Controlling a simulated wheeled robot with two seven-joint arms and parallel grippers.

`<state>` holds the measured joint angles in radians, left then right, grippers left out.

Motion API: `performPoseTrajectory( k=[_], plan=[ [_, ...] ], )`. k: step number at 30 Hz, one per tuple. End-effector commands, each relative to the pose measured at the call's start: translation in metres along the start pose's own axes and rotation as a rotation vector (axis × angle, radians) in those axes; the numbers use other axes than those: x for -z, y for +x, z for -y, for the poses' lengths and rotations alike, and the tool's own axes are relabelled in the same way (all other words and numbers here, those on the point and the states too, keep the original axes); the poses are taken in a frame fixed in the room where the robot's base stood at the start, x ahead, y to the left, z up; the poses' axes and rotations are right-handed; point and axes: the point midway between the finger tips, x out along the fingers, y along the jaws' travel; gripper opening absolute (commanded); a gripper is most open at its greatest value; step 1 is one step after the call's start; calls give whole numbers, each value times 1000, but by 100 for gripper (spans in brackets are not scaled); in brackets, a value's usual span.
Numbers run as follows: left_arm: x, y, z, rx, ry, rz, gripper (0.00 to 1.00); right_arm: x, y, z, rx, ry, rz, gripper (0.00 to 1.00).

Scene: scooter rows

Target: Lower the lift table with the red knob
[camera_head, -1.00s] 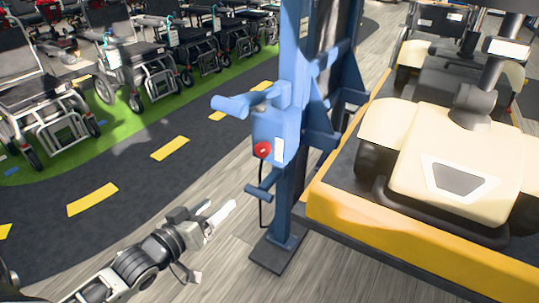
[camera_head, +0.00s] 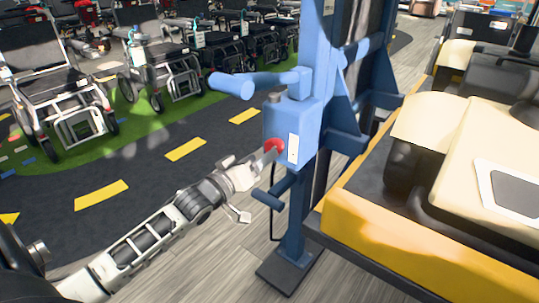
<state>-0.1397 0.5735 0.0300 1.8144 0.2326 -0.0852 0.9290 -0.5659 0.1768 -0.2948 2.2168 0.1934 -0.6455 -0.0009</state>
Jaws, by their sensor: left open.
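The red knob (camera_head: 274,146) sits on the front of a blue control box (camera_head: 298,122) on the lift's blue post (camera_head: 296,215). My left gripper (camera_head: 257,169) is open, just in front of the knob and a little below left of it. A fingertip overlaps the knob's lower left edge in the picture; I cannot tell whether it touches. The lift table (camera_head: 385,245) is a platform with a yellow edge, right of the post. It carries a cream and black scooter (camera_head: 500,165). My right gripper is out of view.
A blue padded bar (camera_head: 231,85) sticks out left above the knob, and a shorter blue peg (camera_head: 268,199) sticks out below the box. The dark lane (camera_head: 140,165) with yellow dashes is clear.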

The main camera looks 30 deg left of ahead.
Motion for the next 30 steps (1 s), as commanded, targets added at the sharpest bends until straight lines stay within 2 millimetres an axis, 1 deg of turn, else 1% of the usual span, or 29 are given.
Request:
performPoseTrajectory(
  k=[1,3,6,9,13,20,21,23,24,25,26,30],
  plan=[
    [-1,11,1,-1,1,-3,65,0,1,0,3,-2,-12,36],
    [-1,22,1,-1,2,-2,65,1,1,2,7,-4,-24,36],
    [-1,35,1,0,0,-2,65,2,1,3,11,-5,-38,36],
    [-1,43,1,0,0,0,65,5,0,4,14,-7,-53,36],
    [-1,48,0,1,1,1,65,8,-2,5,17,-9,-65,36],
    [-1,49,0,1,0,1,65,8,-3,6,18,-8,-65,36],
    [-1,49,0,1,1,1,62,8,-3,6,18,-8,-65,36],
    [-1,49,0,1,1,1,45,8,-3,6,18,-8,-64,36],
    [-1,49,0,1,0,1,34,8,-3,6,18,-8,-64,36],
    [-1,49,0,1,0,1,26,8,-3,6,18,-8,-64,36],
    [0,49,0,1,0,1,20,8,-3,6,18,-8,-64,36],
    [0,49,0,1,2,1,20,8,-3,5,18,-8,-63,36]
  ],
)
